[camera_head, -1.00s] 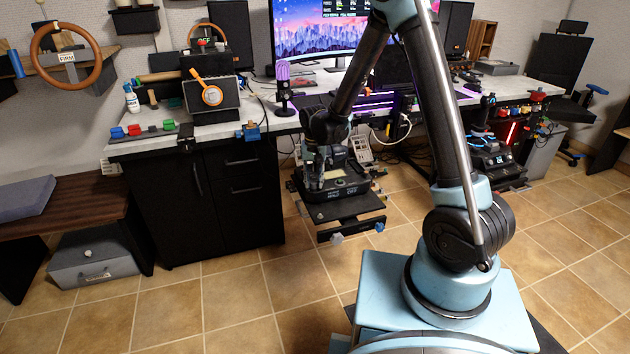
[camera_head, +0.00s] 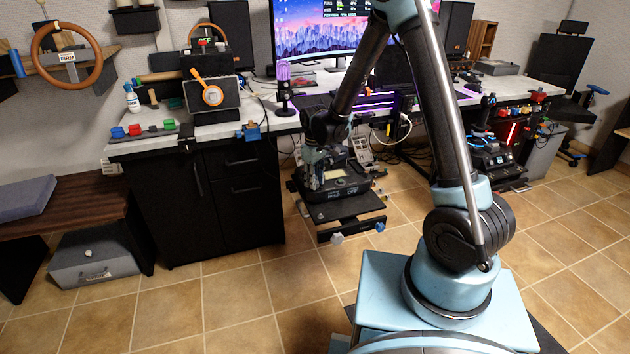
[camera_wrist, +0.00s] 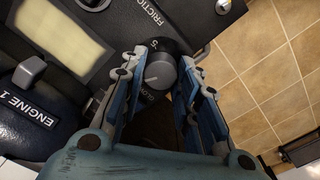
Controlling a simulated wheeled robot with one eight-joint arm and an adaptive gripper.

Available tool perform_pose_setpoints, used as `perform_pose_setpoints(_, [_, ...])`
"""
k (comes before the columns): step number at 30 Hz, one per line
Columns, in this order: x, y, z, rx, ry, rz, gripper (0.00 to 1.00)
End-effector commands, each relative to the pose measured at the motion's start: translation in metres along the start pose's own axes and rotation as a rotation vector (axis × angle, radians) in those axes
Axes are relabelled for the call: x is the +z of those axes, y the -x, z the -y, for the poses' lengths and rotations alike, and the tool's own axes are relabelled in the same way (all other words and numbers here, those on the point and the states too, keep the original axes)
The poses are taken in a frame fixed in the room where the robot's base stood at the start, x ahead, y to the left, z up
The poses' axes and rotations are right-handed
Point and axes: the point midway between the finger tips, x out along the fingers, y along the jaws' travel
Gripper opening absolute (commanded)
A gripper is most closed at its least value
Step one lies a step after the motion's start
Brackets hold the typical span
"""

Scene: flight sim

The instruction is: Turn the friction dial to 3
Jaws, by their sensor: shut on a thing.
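The friction dial (camera_wrist: 160,70) is a round grey knob with a dark collar in the wrist view. A pale pointer line on its face slants toward the lower left. A "5" is printed above it, and part of the word FRICTION is on the dark panel (camera_wrist: 120,20). My gripper (camera_wrist: 160,82) has one blue-and-grey finger on each side of the dial and is shut on it. In the head view my gripper (camera_head: 314,178) is at the left side of the dark throttle unit (camera_head: 345,188); the dial is too small to make out there.
A cream panel (camera_wrist: 62,30) and a lever labelled ENGINE 1 (camera_wrist: 30,110) are left of the dial in the wrist view. The throttle unit sits on a dark bracket (camera_head: 345,208) in front of the desk (camera_head: 300,118). Tiled floor (camera_head: 250,300) is open in front.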

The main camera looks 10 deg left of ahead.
Motion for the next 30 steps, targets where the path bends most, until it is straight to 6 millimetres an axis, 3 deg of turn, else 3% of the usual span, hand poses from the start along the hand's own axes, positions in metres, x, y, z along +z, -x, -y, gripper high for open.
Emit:
perform_pose_setpoints(15, [0.0013, 0.0000, -0.0038, 0.005, 0.369, 0.003, 0.06])
perform_pose_setpoints(30, [0.0007, 0.0001, -0.0047, 0.007, 0.459, 0.002, 0.05])
